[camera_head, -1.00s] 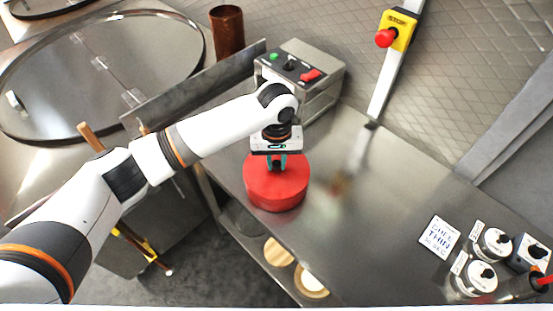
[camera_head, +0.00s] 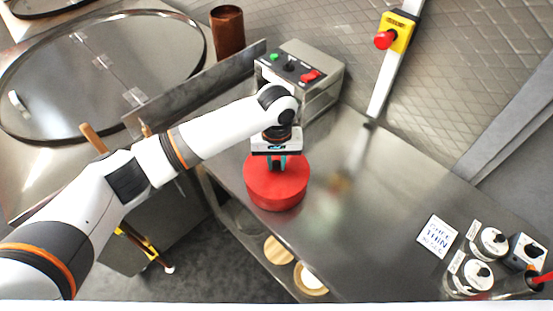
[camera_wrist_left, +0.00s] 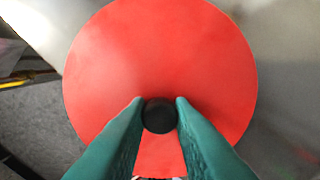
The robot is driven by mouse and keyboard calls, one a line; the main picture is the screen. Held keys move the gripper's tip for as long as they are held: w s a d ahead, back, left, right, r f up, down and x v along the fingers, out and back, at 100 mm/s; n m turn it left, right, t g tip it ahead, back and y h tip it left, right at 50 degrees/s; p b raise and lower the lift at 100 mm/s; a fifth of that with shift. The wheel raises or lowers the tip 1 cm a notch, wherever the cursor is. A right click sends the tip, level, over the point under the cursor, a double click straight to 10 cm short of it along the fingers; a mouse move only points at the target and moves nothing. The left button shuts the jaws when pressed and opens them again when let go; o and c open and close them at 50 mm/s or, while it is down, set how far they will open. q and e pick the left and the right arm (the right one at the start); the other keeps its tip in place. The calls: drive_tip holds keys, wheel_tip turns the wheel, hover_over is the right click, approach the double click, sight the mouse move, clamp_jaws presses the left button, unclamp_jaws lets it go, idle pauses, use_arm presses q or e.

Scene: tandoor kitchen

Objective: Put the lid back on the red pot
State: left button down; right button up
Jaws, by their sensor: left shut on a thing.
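The red pot (camera_head: 277,196) stands upright on the steel counter, near its front edge. Its round red lid (camera_head: 292,176) covers the top, and from the head I cannot tell whether the lid is fully seated. In the left wrist view the lid (camera_wrist_left: 160,55) fills the middle, with a black knob (camera_wrist_left: 159,116) at its centre. My left gripper (camera_head: 276,163) is above the lid, pointing down. In the wrist view its green fingers (camera_wrist_left: 159,112) are shut on the black knob, one on each side. The pot's body is hidden under the lid there. My right gripper is not in view.
A grey control box (camera_head: 303,75) with buttons stands behind the pot. A brown cylinder (camera_head: 227,32) is at the back left. Labelled canisters (camera_head: 489,243) and a white sign (camera_head: 437,235) are at right. The counter (camera_head: 365,215) right of the pot is clear.

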use_arm(q)
drive_tip(key=c, duration=1.2)
unclamp_jaws()
drive_tip(key=shift+o, duration=0.6)
drive_tip(key=o, duration=0.4)
wheel_tip(320, 180, up, 5)
drive_tip(key=p, duration=0.6)
drive_tip(key=shift+r+p, duration=1.05)
